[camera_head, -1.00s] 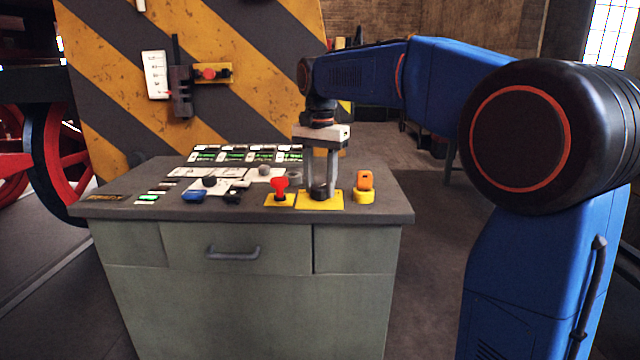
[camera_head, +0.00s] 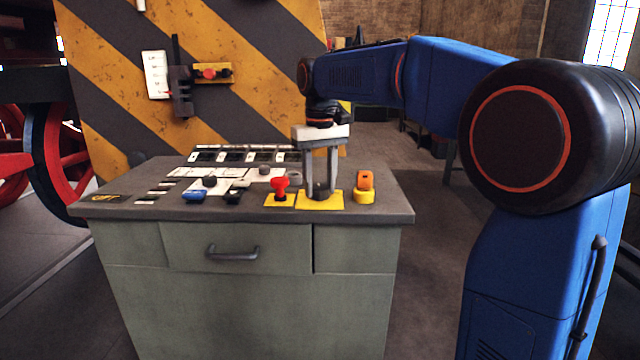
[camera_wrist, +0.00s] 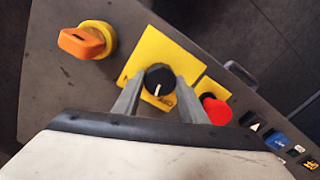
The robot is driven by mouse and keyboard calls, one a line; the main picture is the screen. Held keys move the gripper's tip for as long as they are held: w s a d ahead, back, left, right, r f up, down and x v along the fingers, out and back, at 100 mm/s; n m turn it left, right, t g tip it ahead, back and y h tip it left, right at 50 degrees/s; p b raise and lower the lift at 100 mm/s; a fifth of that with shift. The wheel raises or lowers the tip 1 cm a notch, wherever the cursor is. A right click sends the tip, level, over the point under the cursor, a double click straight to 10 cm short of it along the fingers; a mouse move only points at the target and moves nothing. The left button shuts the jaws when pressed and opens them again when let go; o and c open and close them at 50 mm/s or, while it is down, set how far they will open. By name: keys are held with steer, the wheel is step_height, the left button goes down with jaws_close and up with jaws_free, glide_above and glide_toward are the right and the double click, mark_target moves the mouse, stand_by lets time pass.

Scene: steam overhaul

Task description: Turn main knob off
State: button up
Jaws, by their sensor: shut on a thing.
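The main knob (camera_head: 320,190) is a round black knob on a square yellow plate (camera_head: 334,203) at the right of the console top. My gripper (camera_head: 319,186) points straight down with one finger on each side of the knob, shut on it. In the wrist view the knob (camera_wrist: 160,78) shows a white pointer line aimed toward the lower edge, between the fingers (camera_wrist: 160,88). Part of the plate's lettering is hidden by the fingers.
Indicator panels (camera_head: 245,156) at the back are dark. A striped panel (camera_head: 200,60) rises behind the console.

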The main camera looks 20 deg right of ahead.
mark_target(320, 187)
steer(key=n, duration=0.6)
stand_by(0.6)
steer(key=o, duration=1.1)
steer(key=shift+c, duration=0.2)
step_height(320, 187, up, 18)
steer(key=shift+f, duration=0.25)
